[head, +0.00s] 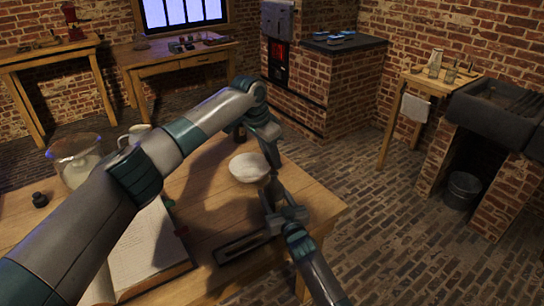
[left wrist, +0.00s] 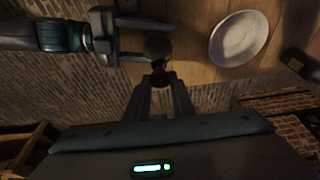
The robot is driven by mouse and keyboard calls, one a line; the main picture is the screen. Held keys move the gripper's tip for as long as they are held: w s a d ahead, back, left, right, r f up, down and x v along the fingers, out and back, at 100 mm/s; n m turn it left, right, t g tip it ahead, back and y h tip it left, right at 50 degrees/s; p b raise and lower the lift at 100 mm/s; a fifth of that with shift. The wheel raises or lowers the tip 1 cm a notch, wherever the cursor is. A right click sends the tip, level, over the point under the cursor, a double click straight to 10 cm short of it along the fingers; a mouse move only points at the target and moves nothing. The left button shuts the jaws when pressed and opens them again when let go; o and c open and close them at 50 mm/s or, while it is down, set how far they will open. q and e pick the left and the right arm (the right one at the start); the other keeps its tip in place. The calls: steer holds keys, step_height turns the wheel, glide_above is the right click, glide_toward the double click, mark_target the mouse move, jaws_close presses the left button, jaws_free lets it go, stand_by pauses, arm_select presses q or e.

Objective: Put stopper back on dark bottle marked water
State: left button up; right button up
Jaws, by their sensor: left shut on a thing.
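My left gripper (left wrist: 160,88) points down and is shut on a small brown thing (left wrist: 160,76), likely the stopper. A dark rounded thing (left wrist: 157,44), likely the bottle, is right by the brown thing in the left wrist view. I cannot tell whether they touch. My right gripper (left wrist: 145,40) comes in from the left there, its fingers on either side of the dark thing; its grip is unclear. In the head view the right gripper (head: 275,203) is near the table's right edge. No water marking is readable. Another dark bottle (left wrist: 300,63) is at the right.
A white bowl (head: 249,168) stands close behind the grippers. A dark slotted piece (head: 240,247) lies at the table's front right. An open book (head: 145,250), a glass jar (head: 76,162) and a small black object (head: 39,200) are to the left.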

arm_select(q)
steer(key=shift+f, duration=0.75)
steer(key=shift+f, duration=0.65)
stand_by(0.4)
steer(key=o, duration=1.1)
steer(key=shift+c, duration=0.2)
steer(key=shift+r, duration=0.15)
steer(key=v, duration=1.1)
steer(key=shift+r, duration=0.35)
steer(key=shift+s+a, duration=0.1)
steer(key=shift+a, duration=0.05)
arm_select(e)
steer(key=o, duration=1.6)
